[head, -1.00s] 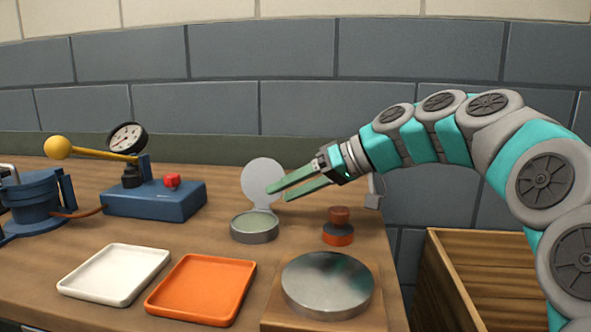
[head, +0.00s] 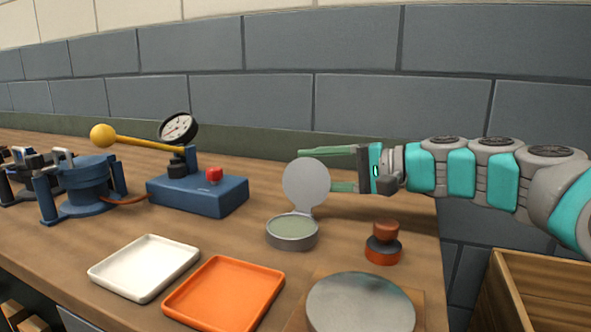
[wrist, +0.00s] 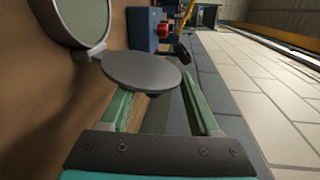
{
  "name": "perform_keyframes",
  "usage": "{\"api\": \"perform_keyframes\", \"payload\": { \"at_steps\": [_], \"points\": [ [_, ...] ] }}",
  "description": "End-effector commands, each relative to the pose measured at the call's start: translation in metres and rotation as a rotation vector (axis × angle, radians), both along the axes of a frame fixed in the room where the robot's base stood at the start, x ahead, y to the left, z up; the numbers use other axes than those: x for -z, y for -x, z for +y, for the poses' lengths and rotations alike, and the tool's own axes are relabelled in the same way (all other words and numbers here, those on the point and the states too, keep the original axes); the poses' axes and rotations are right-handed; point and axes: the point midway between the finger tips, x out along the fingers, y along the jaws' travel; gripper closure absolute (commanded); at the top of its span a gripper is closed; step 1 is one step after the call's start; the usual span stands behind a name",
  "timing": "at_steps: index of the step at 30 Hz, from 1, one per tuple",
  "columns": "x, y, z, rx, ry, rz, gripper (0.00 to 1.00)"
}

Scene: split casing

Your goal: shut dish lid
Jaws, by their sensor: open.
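The round dish (head: 292,240) sits on the bench with its grey lid (head: 306,182) hinged open and standing up at the dish's back edge. In the wrist view the lid (wrist: 140,70) shows as a flat grey disc, and the dish (wrist: 80,25) is at the upper left. My gripper (head: 333,170) reaches in from the right, behind the lid. Its green fingers are open and empty. The lid hides the end of the lower finger in the head view and one fingertip in the wrist view. I cannot tell whether a finger touches the lid.
An orange-and-brown stamp-like object (head: 383,243) stands right of the dish. A round metal plate (head: 360,303), an orange tray (head: 225,292) and a white tray (head: 144,268) lie in front. A blue gauge unit (head: 197,195) stands left. The wall (head: 390,115) is behind.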

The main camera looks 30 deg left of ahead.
Motion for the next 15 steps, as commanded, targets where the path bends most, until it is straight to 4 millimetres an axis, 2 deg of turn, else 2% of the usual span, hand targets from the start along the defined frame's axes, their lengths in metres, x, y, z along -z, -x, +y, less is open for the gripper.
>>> {"api": "perform_keyframes", "payload": {
  "at_steps": [1,6,9,15],
  "points": [
    [0.003,0.003,0.010,-0.007,0.006,0.002,0.43],
    [0.007,0.005,0.034,-0.004,0.006,0.000,0.43],
    [0.009,0.006,0.041,-0.003,0.005,0.000,0.43],
    [0.009,0.006,0.043,-0.002,0.005,-0.001,0.43]
  ]
}}
